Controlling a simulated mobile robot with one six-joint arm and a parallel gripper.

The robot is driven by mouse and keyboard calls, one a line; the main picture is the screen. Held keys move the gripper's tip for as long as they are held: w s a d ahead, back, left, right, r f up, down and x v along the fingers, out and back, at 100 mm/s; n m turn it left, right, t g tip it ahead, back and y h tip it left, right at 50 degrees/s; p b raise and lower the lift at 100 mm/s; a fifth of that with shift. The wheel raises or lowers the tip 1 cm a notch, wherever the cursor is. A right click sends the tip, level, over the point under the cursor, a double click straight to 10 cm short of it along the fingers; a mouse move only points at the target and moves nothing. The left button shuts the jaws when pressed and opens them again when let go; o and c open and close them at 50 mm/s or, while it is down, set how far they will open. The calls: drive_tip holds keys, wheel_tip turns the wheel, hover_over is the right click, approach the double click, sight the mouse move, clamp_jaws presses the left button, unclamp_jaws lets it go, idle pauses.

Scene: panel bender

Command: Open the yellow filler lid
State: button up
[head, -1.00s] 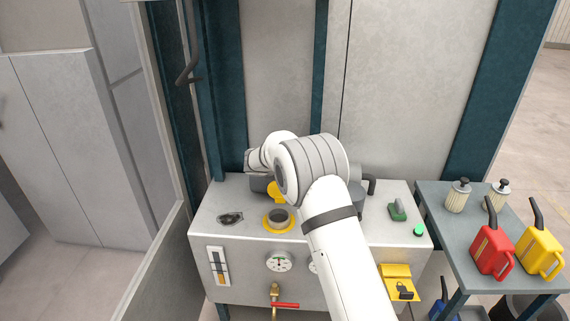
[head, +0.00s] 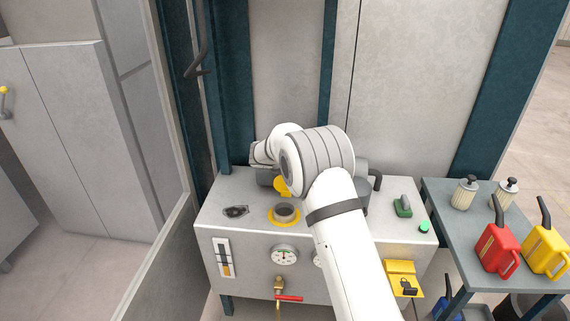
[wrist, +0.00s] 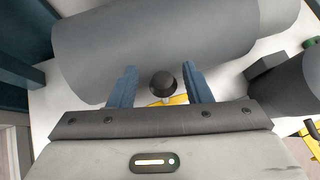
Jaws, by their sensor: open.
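The yellow filler lid (head: 283,187) stands tipped up behind the filler neck (head: 285,213) on top of the grey tank. The neck's dark opening shows inside a yellow ring. In the wrist view, my gripper (wrist: 159,76) is open, with its two blue fingers apart. A round dark knob (wrist: 163,84) lies between the fingers in that picture, with a bit of the yellow lid (wrist: 175,100) below it. I see a gap on each side of the knob. In the head view my arm hides most of the gripper.
A large grey cylinder (wrist: 150,45) lies just beyond the fingers. The tank (head: 215,215) carries a gauge (head: 284,255) and a red-handled valve (head: 288,298) on its front. A side table (head: 450,225) at right holds a red can (head: 496,250) and a yellow can (head: 545,250).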

drive_tip(key=b+v, duration=0.2)
drive_tip(key=v, duration=0.5)
drive_tip(key=shift+s, duration=0.2)
drive_tip(key=shift+r, duration=0.1)
drive_tip(key=s+d+r+m+g+b, duration=0.15)
drive_tip(key=s+d+r+m, duration=0.25)
drive_tip(key=s+d+m, duration=0.45)
drive_tip(key=s+d+r+m+g+b, duration=0.1)
drive_tip(key=s+d+r+m+g, duration=0.15)
drive_tip(key=s+d+m, duration=0.65)
drive_tip(key=s+f+m+g+y, duration=0.1)
drive_tip(key=s+m, duration=0.6)
drive_tip(key=s, duration=0.7)
drive_tip(key=s+d+f+m+g+y+b, duration=0.1)
drive_tip(key=s+m, duration=0.6)
drive_tip(key=s, duration=0.7)
drive_tip(key=shift+s+d+f+m+y, duration=0.2)
drive_tip(key=shift+d+f+m+y, duration=0.15)
drive_tip(key=shift+f+y, duration=0.45)
drive_tip(key=shift+r, duration=0.15)
drive_tip(key=shift+c, duration=0.3)
